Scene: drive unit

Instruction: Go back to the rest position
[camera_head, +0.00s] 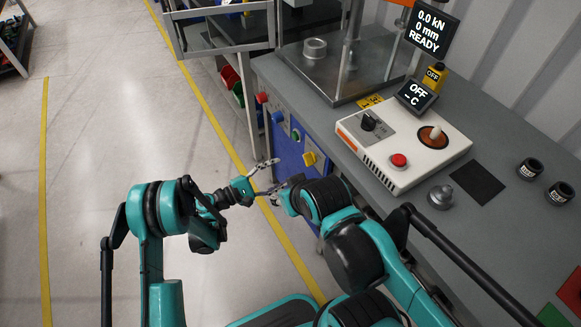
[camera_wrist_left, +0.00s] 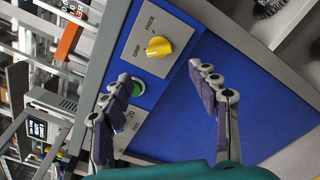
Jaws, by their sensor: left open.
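My left gripper (camera_head: 275,177) is in front of the blue front panel (camera_head: 289,150) of the workbench, low in the head view. In the left wrist view its two fingers (camera_wrist_left: 163,78) are spread apart with nothing between them. Beyond them is the blue panel (camera_wrist_left: 250,110), with a yellow knob (camera_wrist_left: 158,46) marked GRIP and FREE and a green button (camera_wrist_left: 137,87). I cannot see any contact between fingers and panel. My right arm (camera_head: 350,250) reaches forward from the lower right. Its gripper cannot be made out behind its own links.
The grey workbench (camera_head: 450,215) carries a white control box (camera_head: 403,150) with a red button (camera_head: 398,160), a press stand (camera_head: 335,75), a metal part (camera_head: 441,196) and two black cups (camera_head: 529,168). A rack (camera_head: 225,47) stands behind. Floor to the left is open.

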